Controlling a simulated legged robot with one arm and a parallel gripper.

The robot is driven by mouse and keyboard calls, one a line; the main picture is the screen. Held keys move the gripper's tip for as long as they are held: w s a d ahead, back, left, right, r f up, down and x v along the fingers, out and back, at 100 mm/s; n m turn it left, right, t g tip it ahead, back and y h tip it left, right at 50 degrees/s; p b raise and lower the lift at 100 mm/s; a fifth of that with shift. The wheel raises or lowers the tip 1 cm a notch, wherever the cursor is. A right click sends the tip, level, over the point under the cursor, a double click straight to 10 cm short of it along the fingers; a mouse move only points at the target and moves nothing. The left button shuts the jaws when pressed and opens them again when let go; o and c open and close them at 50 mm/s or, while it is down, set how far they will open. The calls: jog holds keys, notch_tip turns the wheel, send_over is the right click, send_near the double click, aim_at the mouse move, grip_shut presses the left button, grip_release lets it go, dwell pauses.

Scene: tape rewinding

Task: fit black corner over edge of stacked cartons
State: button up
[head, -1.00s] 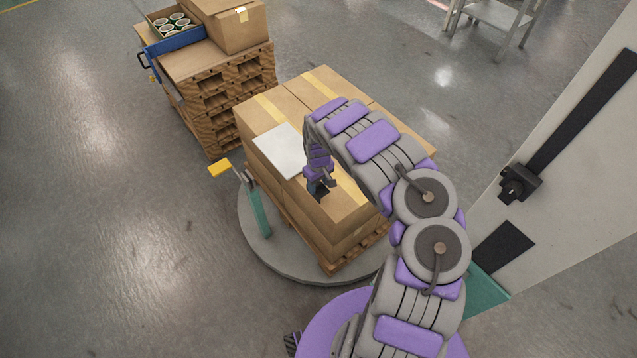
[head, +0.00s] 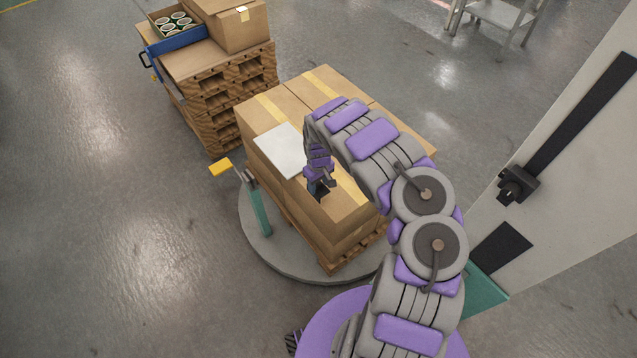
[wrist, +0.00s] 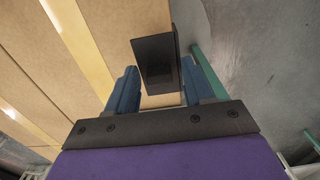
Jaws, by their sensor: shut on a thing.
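The stacked cartons (head: 343,212) are brown with pale tape and stand on a wooden pallet on a round grey turntable (head: 262,258). My gripper (head: 318,194) is over the carton top, close to its left edge in the head view. In the wrist view my gripper (wrist: 163,88) has its blue fingers on either side of the black corner (wrist: 156,58) and is shut on it. The black corner lies across the edge of the carton top (wrist: 110,30) in the wrist view. I cannot tell whether it touches the carton. In the head view it is too small to make out clearly.
A white sheet (head: 279,150) lies on the cartons. A pale machine column (head: 570,170) is on the right. Another pallet stack (head: 215,85) with boxes is behind. The floor at left is clear.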

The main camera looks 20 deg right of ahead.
jog(key=shift+a+f, duration=0.1)
jog(key=shift+f, duration=0.1)
dwell(0.5)
jog(key=shift+f+b, duration=0.3)
jog(key=shift+f, duration=0.3)
jog(key=shift+p, duration=0.3)
jog(key=shift+f+b, duration=0.6)
jog(key=shift+f, duration=0.4)
dwell(0.5)
jog(key=o, duration=1.4)
jog(key=shift+o, duration=0.2)
